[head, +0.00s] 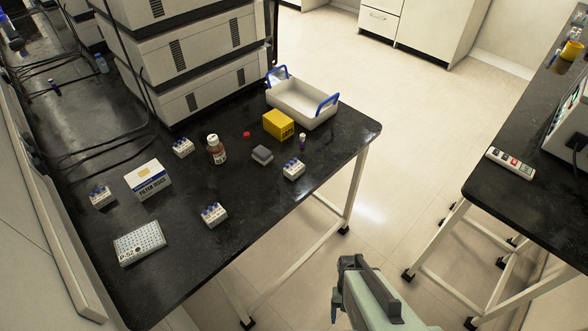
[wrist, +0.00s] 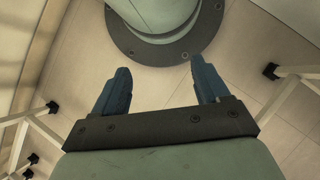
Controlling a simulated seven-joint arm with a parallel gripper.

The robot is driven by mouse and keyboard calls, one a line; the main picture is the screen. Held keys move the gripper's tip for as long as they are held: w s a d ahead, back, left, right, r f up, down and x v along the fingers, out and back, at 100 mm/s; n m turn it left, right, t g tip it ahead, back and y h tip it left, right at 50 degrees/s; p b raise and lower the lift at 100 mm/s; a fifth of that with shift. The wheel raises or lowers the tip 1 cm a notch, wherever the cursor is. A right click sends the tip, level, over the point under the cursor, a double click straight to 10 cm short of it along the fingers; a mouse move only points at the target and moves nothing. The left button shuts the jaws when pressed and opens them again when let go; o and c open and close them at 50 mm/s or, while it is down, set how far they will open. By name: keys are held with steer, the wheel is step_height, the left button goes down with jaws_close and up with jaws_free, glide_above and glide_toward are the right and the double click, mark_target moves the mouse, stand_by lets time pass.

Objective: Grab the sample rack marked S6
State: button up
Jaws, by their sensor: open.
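Several small white sample racks with blue-capped vials stand on the black bench in the head view. One rack (head: 183,147) is at the back, one (head: 101,196) at the left, one (head: 214,215) near the front edge and one (head: 293,170) at the right. Their markings are too small to read, so I cannot tell which is S6. My gripper (wrist: 160,66) is open and empty in the wrist view, its two dark blue fingers apart. In the head view my arm is off the bench, over the floor at the lower middle; the fingers are not clear there.
The bench (head: 255,215) also holds a white tip box (head: 139,242), a filter discs box (head: 148,179), a brown bottle (head: 216,149), a yellow box (head: 278,124), a grey block (head: 262,155) and a blue-handled tray (head: 303,103). Stacked instruments (head: 185,50) stand behind.

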steer(key=w+d+r+m+t, duration=0.1)
steer(key=w+d+r+m, duration=0.1)
steer(key=w, duration=0.4)
steer(key=w+d+r+m, duration=0.1)
steer(key=w+r+m, duration=0.2)
steer(key=w, duration=0.3)
steer(key=w+d+r+m+t+h, duration=0.1)
steer(key=w+d+r+m, duration=0.3)
steer(key=w+r, duration=0.7)
steer(key=w+d+r+m+t+h, duration=0.1)
steer(key=w+d+r+m+t, duration=0.15)
steer(key=w+r+m, duration=0.65)
step_height(320, 180, up, 24)
steer(key=n+t+y, duration=0.2)
steer(key=n, duration=0.8)
glide_above(296, 166)
steer(key=f, duration=0.8)
steer(key=shift+w+a, duration=0.25)
steer(key=shift+w, duration=0.1)
steer(key=shift+s+d+f, duration=0.1)
steer(key=shift+s+f, duration=0.05)
steer(key=shift+f, duration=0.6)
steer(key=shift+s+d+f, duration=0.1)
steer(key=shift+f, duration=1.8)
